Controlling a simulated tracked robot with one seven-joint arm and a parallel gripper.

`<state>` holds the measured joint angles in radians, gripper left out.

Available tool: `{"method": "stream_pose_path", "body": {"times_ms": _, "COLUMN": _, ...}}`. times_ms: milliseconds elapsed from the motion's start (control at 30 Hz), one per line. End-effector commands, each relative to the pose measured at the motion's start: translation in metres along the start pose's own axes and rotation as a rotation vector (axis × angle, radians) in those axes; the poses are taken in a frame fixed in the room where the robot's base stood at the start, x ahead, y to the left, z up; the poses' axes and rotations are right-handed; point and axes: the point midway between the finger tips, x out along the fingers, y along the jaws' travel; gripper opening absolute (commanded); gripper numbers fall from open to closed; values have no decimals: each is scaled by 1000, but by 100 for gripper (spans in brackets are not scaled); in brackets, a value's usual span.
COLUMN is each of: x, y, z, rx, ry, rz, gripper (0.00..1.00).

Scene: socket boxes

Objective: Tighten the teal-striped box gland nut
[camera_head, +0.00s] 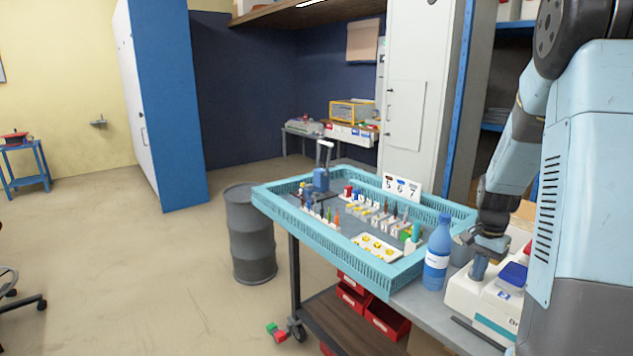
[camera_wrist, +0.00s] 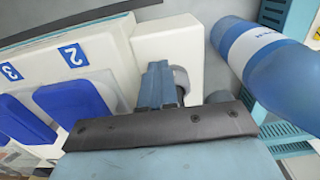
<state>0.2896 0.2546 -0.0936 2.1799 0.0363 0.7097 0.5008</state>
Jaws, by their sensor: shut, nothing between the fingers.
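My gripper (camera_head: 480,268) is low over the white socket boxes (camera_head: 475,290) at the right end of the bench. In the wrist view its blue fingers (camera_wrist: 155,86) are shut, with nothing seen between them. They are close against a grey round fitting (camera_wrist: 181,80), likely a gland nut, beside a white box end (camera_wrist: 165,38); I cannot tell if they touch. The fingers partly hide it. Blue socket covers (camera_wrist: 75,101) and labels 2 and 3 lie to the left.
A blue bottle (camera_head: 437,255) stands just left of the boxes and is close on the right in the wrist view (camera_wrist: 262,62). A light-blue rimmed tray (camera_head: 385,278) with small tools and parts fills the bench to the left. A grey drum (camera_head: 252,235) stands on the floor.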

Motion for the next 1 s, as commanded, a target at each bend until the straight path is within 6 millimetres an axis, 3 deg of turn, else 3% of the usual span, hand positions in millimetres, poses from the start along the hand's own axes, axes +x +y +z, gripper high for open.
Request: {"method": "stream_pose_path", "body": {"times_ms": 1000, "x": 0, "y": -21, "z": 1, "rx": 1, "ry": 1, "rz": -1, "gripper": 0}}
